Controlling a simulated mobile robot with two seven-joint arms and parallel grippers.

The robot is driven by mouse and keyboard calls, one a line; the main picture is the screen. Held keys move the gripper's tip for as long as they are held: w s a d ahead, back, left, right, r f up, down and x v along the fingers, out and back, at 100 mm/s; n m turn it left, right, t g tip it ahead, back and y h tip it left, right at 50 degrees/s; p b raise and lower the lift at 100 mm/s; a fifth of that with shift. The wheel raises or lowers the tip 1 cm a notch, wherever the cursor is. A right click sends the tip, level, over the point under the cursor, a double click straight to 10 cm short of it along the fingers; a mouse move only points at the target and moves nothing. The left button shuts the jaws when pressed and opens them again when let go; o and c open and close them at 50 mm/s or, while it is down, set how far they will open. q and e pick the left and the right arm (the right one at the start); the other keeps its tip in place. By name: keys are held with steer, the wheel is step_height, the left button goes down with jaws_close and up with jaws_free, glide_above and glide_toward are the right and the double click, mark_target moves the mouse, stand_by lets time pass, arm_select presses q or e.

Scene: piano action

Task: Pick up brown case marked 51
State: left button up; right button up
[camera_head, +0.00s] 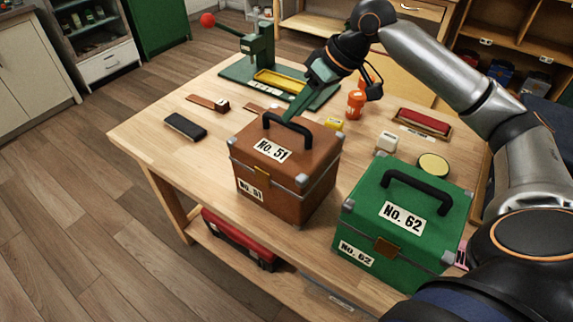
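The brown case marked No. 51 (283,168) stands upright on the wooden table, near its front edge. Its lid is shut, with a brass latch, grey metal corners and a black arched handle (287,126) on top. My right gripper (288,128) reaches down from behind, its slim green finger part ending at the handle. The fingertips overlap the handle in view, so I cannot tell whether they grip it or are only beside it. My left gripper is not in view.
A green case marked No. 62 (404,221) stands close on the right. Behind are a green press (259,45), a yellow tray (280,81), an orange bottle (355,104) and a white block (387,141). A black block (185,126) lies left; the table's left end is mostly clear.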

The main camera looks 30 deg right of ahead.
mark_target(287, 124)
steer(key=x, duration=0.4)
steer(key=shift+a+f, duration=0.15)
steer(key=shift+f, duration=0.25)
steer(key=shift+s, duration=0.1)
jaws_close()
stand_by(0.9)
steer(key=shift+r, duration=0.25)
